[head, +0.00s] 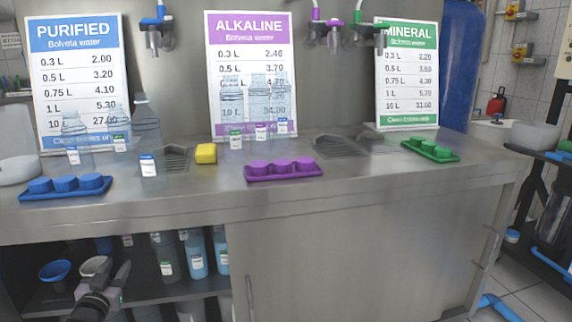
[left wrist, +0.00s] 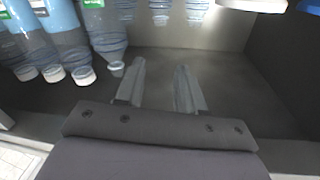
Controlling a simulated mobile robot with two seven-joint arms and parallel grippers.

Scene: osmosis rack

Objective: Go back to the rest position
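My left gripper (head: 108,272) shows at the lower left of the head view, in front of the open shelf under the counter. In the left wrist view its two fingers (left wrist: 160,82) are apart with nothing between them. Several water bottles (left wrist: 65,45) appear upside down in the left wrist view. One bottle's cap is close to a finger; I cannot tell whether they touch. My right gripper is in neither view.
The shelf (head: 145,284) holds bottles (head: 195,255), a blue funnel (head: 55,271) and a pale funnel (head: 95,266). The steel counter (head: 220,200) above carries bottles, a yellow sponge (head: 206,154), and blue (head: 66,190), purple (head: 284,173) and green (head: 430,152) cap trays.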

